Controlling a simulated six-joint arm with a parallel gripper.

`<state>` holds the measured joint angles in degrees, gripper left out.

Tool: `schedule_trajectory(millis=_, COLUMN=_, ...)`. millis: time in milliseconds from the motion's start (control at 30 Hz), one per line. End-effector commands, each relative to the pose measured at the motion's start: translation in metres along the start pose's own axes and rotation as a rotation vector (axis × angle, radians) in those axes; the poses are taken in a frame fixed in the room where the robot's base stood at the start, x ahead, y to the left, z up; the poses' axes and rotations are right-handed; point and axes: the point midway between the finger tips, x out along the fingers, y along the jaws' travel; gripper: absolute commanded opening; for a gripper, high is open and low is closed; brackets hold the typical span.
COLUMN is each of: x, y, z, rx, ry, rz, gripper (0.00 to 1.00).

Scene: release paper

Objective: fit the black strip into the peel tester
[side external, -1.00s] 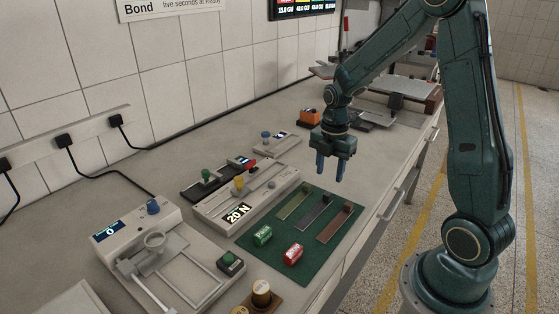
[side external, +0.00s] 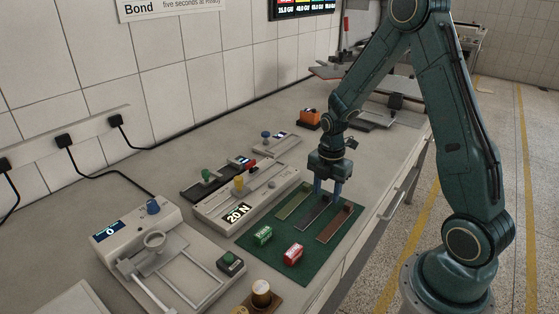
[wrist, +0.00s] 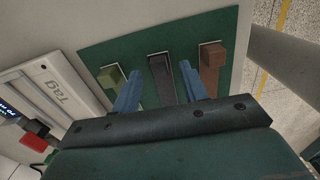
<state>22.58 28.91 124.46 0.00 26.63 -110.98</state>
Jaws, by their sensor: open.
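The black strip (side external: 313,216) lies on the green mat between an olive strip (side external: 292,206) and a brown strip (side external: 335,224). Its raised end block is largely hidden by my fingers in the side view. My gripper (side external: 328,199) is open and pointing down over that end. In the wrist view, the black strip (wrist: 161,82) shows between my two blue fingers (wrist: 160,85), with gaps on both sides. Several bench devices stand left of the mat, including a pale one marked 20 N (side external: 213,206); I cannot tell which is the peel tester.
The olive and brown strips flank my fingers closely. A white device with a display and tray (side external: 150,240) stands front left.

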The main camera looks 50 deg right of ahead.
Motion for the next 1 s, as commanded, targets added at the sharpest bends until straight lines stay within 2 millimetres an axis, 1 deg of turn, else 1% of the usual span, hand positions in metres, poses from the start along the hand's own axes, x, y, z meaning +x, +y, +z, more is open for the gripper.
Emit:
schedule_trajectory(millis=33, x=0.0042, y=-0.0006, z=-0.0001, rx=0.000, ry=0.001, rz=-0.002, gripper=0.44)
schedule_trajectory(millis=167, x=0.0088, y=-0.0004, z=0.0000, rx=0.000, ry=0.000, rz=-0.001, gripper=0.44)
schedule_trajectory(millis=633, x=0.0088, y=-0.0003, z=0.0001, rx=0.000, ry=0.000, rz=0.000, gripper=0.44)
schedule_trajectory(millis=667, x=0.0088, y=-0.0003, z=0.0001, rx=0.000, ry=0.000, rz=0.000, gripper=0.42)
schedule_trajectory(millis=700, x=0.0088, y=-0.0002, z=0.0001, rx=0.000, ry=0.000, rz=0.000, gripper=0.34)
schedule_trajectory(millis=867, x=0.0087, y=-0.0002, z=0.0001, rx=0.000, ry=0.000, rz=0.000, gripper=0.02)
schedule_trajectory(millis=900, x=0.0087, y=-0.0002, z=0.0001, rx=0.000, ry=0.000, rz=0.000, gripper=0.00)
schedule_trajectory(millis=1000, x=0.0087, y=-0.0002, z=0.0001, rx=0.000, ry=0.000, rz=0.000, gripper=0.00)
